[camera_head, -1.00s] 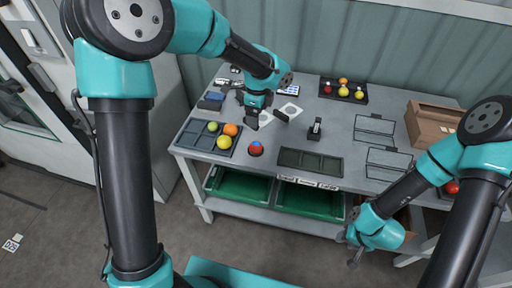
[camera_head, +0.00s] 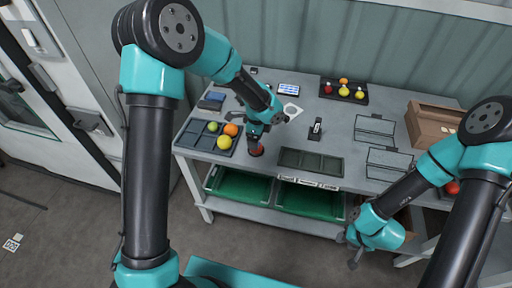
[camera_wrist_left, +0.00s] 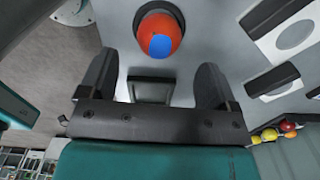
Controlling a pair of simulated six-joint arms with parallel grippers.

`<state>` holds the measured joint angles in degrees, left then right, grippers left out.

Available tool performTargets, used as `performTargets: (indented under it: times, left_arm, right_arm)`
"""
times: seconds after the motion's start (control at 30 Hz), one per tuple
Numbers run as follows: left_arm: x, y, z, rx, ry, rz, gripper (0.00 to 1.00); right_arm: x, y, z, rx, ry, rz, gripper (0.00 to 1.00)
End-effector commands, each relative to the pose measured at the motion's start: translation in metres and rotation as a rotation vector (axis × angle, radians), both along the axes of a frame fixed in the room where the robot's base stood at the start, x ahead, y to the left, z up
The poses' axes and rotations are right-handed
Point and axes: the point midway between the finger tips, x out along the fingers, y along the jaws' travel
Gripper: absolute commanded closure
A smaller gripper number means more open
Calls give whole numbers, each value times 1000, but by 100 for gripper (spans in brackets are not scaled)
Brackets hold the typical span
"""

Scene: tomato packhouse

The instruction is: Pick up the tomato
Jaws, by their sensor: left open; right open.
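A red tomato with a blue patch sits on a dark round holder on the grey table. It shows in the head view (camera_head: 256,151), partly hidden by my left gripper. In the left wrist view the tomato (camera_wrist_left: 160,35) lies just beyond the fingertips, roughly midway between them. My left gripper (camera_head: 257,138) is open above the tomato; its two spread fingers also show in the left wrist view (camera_wrist_left: 156,62). Nothing is between them. My right gripper (camera_head: 352,252) is open and empty in front of the table's front edge, low at the right.
A dark tray (camera_head: 190,139) left of the tomato holds a green, an orange and a yellow fruit. An empty dark tray (camera_head: 310,161) lies to the right. A back tray (camera_head: 328,94) holds several fruits. A cardboard box (camera_head: 428,115) and wire racks (camera_head: 375,128) stand at the right.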

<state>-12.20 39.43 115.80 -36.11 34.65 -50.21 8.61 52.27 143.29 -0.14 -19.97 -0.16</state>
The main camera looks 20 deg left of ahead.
Motion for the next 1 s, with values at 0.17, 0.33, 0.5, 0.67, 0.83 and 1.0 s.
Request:
performTargets:
  times: [0.17, 0.33, 0.5, 0.67, 0.83, 1.0]
  left_arm:
    - [0, 0, -2, 0, 1, 0, 16]
    - [-2, 3, -18, 0, 4, -1, 16]
    - [-2, 5, -42, 0, 2, 0, 16]
    - [-2, 4, -52, -1, 1, 0, 16]
    - [-2, 4, -52, -1, 0, 0, 16]
    - [-2, 4, -52, -1, 0, 0, 16]
  right_arm:
    - [0, 0, 0, 0, 0, 0, 57]
    - [0, 0, 0, 0, 0, 0, 57]
    - [0, 0, 0, 0, 0, 0, 57]
    - [0, 0, 0, 0, 0, 0, 57]
    - [0, 0, 0, 0, 0, 0, 57]
    - [0, 0, 0, 0, 0, 0, 57]
